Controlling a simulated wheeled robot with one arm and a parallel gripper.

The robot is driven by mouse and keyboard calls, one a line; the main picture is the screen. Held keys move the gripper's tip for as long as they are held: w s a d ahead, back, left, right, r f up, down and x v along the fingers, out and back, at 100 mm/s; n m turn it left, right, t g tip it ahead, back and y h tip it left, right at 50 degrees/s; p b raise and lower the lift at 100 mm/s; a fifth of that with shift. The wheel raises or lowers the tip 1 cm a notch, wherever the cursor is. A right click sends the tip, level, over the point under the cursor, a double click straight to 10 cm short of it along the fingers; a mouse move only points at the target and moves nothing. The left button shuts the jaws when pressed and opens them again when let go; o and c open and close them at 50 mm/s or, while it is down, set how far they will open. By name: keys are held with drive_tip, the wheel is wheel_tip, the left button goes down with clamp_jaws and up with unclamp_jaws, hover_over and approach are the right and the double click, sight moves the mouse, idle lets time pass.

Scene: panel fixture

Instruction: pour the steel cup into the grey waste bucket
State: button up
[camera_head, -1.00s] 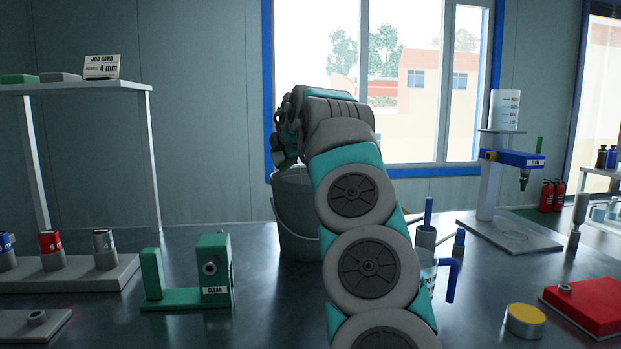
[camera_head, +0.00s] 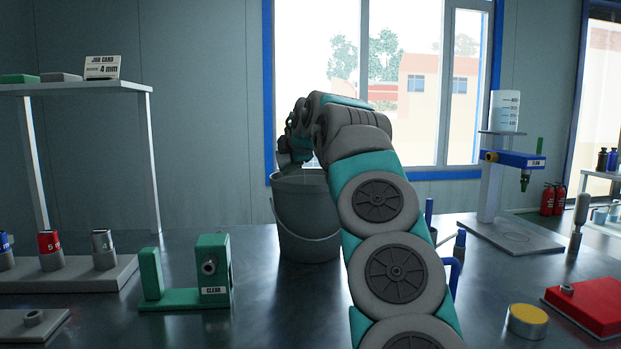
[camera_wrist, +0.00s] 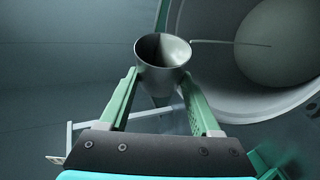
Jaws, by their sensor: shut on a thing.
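The grey waste bucket (camera_head: 308,220) stands on the bench behind my arm in the head view. In the head view my wrist is just above the bucket's left rim, and the cup cannot be made out there.
A green fixture (camera_head: 213,270) marked CLEAR stands left of the bucket. A grey rack (camera_head: 60,275) holds several small cups at the far left. A stand (camera_head: 490,180) with a clear beaker is at the right. A red block (camera_head: 592,303) lies front right.

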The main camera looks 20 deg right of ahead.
drive_tip(key=shift+s+d+f, duration=0.1)
drive_tip(key=shift+d, duration=0.15)
drive_tip(key=shift+s+d+r+m+t+y+b, duration=0.1)
drive_tip(key=shift+d+r+m+t+y+b, duration=0.15)
drive_tip(key=shift+m+y+b, duration=0.2)
idle(1.0)
drive_tip(key=shift+f+h+p, duration=0.1)
drive_tip(key=shift+h+p, duration=0.2)
drive_tip(key=shift+h, duration=0.05)
drive_tip(key=shift+w+a+r+n+h+p, duration=0.3)
drive_tip(key=shift+a+r+n+p, duration=0.05)
drive_tip(key=shift+a+n+p, duration=0.35)
drive_tip(key=shift+a+f+g, duration=0.15)
drive_tip(key=shift+a+g, duration=0.05)
drive_tip(key=shift+g, duration=0.25)
drive_tip(key=shift+w+h, duration=0.1)
drive_tip(key=shift+h, duration=0.2)
